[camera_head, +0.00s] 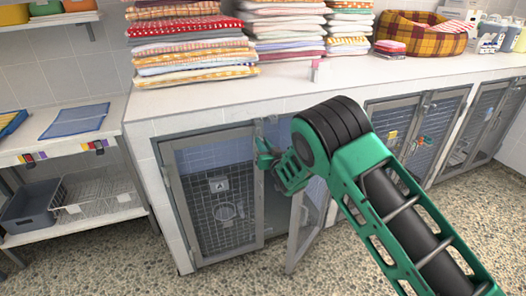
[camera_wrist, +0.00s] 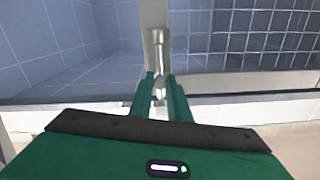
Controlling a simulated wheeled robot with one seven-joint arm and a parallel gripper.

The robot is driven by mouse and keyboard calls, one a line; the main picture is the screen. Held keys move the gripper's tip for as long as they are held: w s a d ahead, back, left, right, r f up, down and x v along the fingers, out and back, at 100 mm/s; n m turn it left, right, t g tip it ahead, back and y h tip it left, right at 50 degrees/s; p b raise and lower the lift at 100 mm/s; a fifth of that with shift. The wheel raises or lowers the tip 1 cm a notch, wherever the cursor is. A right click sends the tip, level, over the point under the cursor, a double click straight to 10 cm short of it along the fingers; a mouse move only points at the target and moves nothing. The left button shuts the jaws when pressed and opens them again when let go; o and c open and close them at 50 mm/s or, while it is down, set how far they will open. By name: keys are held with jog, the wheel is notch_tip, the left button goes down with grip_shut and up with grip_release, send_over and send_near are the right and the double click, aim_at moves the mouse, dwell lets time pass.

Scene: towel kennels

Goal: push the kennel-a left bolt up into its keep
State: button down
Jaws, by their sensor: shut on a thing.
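Kennel-a's left door (camera_head: 220,195), a grey-framed mesh door, stands shut or nearly shut in its opening under the counter in the head view. My gripper (camera_head: 262,152) is at the upper part of that door's free edge. In the wrist view, the silver bolt (camera_wrist: 157,50) stands upright on the light door stile (camera_wrist: 153,14). My gripper (camera_wrist: 160,92) is shut on the bolt's lower, knob-like end, one green finger on each side. The bolt's tip and keep cannot be made out. My gripper hides much of the bolt in the head view.
Kennel-a's right door (camera_head: 306,225) is swung outward, beside and below my forearm. The white counter (camera_head: 300,80) overhangs the doors and carries stacks of folded towels (camera_head: 190,40). More kennel doors (camera_head: 430,130) lie to the right. The speckled floor in front is clear.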

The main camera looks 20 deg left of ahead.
jog(key=shift+w+d+r, duration=0.1)
jog(key=shift+w+r, duration=0.05)
jog(key=shift+r, duration=0.15)
jog(key=c, duration=1.8)
grip_release()
jog(key=shift+f, duration=0.1)
jog(key=shift+s+d, duration=0.15)
jog(key=shift+s, duration=0.15)
jog(key=v, duration=1)
